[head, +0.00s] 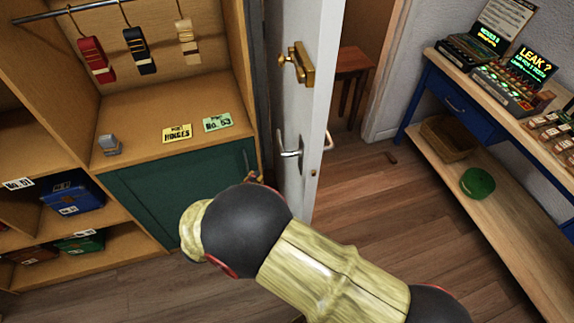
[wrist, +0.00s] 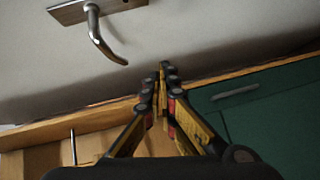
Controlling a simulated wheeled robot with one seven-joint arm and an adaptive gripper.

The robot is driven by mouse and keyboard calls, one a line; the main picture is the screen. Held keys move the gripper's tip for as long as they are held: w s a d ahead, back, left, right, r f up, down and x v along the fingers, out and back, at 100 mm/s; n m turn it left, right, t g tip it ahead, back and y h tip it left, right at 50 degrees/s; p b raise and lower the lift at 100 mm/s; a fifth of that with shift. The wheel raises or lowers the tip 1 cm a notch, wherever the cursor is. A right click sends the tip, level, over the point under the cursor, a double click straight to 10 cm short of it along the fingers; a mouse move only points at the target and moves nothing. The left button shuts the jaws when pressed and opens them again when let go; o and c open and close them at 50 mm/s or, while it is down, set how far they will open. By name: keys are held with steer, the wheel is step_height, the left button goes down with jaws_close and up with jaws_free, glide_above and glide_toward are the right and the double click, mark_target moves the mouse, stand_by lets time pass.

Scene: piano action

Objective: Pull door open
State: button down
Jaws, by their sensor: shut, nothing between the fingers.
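A white door (head: 303,95) stands swung out beside the cabinet, edge toward me, with a silver lever handle (head: 288,151). In the wrist view the door (wrist: 200,35) fills the top and its lever handle (wrist: 101,38) hangs at upper left. A green cabinet door (head: 175,195) is closed, flat in its wooden frame, with a thin bar handle (head: 246,162) near its right edge. It also shows at right in the wrist view (wrist: 275,100), with its handle (wrist: 235,93). My gripper (wrist: 165,72) is shut and empty, apart from both handles in the wrist view. My arm mostly hides it in the head view.
The wooden shelf unit (head: 165,90) holds hanging items, signs, a small grey block (head: 109,145) and a blue box (head: 72,197). A workbench (head: 450,75) with a green bowl (head: 477,182) below stands at right. Wooden floor (head: 365,225) is open between.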

steer(key=s+h, duration=0.2)
steer(key=s, duration=0.2)
steer(key=w+d+b, duration=0.3)
steer(key=w+d, duration=0.5)
steer(key=d, duration=0.2)
steer(key=shift+w+d+r+n+b, duration=0.3)
steer(key=shift+w+d+r, duration=0.05)
steer(key=shift+r, duration=0.1)
